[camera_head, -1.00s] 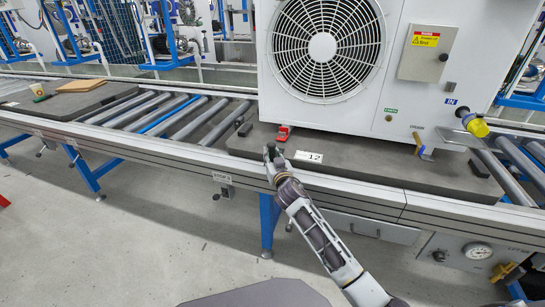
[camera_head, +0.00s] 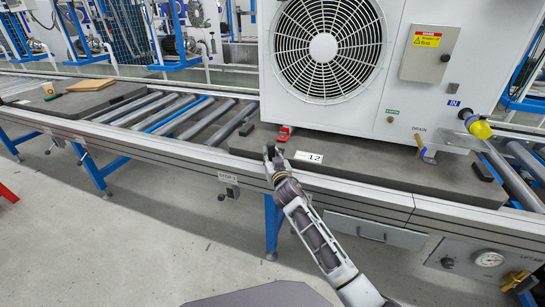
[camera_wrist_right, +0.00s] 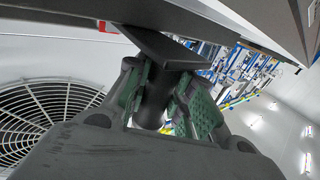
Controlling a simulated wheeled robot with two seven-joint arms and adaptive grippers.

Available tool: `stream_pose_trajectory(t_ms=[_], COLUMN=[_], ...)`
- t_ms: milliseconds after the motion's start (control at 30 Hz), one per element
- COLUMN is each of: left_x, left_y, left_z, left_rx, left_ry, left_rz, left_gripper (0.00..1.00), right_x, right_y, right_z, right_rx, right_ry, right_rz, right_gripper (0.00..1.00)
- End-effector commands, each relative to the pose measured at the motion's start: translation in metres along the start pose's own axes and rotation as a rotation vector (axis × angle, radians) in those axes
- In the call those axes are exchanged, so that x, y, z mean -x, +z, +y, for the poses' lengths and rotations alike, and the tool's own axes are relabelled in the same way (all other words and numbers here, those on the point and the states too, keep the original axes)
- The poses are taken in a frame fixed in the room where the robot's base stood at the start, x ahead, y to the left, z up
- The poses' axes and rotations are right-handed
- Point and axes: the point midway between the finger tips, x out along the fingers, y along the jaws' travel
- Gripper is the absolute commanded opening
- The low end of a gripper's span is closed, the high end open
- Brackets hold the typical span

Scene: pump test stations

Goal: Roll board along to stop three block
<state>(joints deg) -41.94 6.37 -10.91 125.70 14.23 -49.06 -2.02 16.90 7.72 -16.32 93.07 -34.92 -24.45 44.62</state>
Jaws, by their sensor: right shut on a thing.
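The grey board (camera_head: 400,176), labelled 12, lies on the roller conveyor and carries a large white fan unit (camera_head: 400,100). My right gripper (camera_head: 270,156) is at the board's front edge, left of the label. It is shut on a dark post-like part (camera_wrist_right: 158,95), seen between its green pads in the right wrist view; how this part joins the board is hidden. I cannot make out a stop block. My left gripper is out of view.
Bare rollers (camera_head: 185,115) lie left of the board. Beyond them, another grey board (camera_head: 85,103) holds a tan sheet (camera_head: 91,85) and a cup (camera_head: 48,89). A yellow-capped fitting (camera_head: 479,128) sticks out right of the unit.

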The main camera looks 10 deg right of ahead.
Motion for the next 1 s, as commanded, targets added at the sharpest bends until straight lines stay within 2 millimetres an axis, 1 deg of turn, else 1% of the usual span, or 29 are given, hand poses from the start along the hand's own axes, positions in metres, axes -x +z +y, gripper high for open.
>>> stream_pose_trajectory(t_ms=[33, 533, 1000], left_x=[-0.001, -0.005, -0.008], left_y=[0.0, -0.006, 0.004], left_z=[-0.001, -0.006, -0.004], left_rx=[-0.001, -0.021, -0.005], left_ry=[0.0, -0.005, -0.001], left_rz=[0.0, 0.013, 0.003], left_gripper=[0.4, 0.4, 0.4], right_x=[-0.001, -0.008, -0.014], right_y=[-0.003, -0.004, -0.005], right_z=[-0.004, -0.014, -0.025], right_rx=[-0.003, -0.004, -0.003], right_ry=[-0.006, -0.006, -0.009], right_rz=[0.006, 0.007, 0.009], right_gripper=[0.0, 0.0, 0.0])
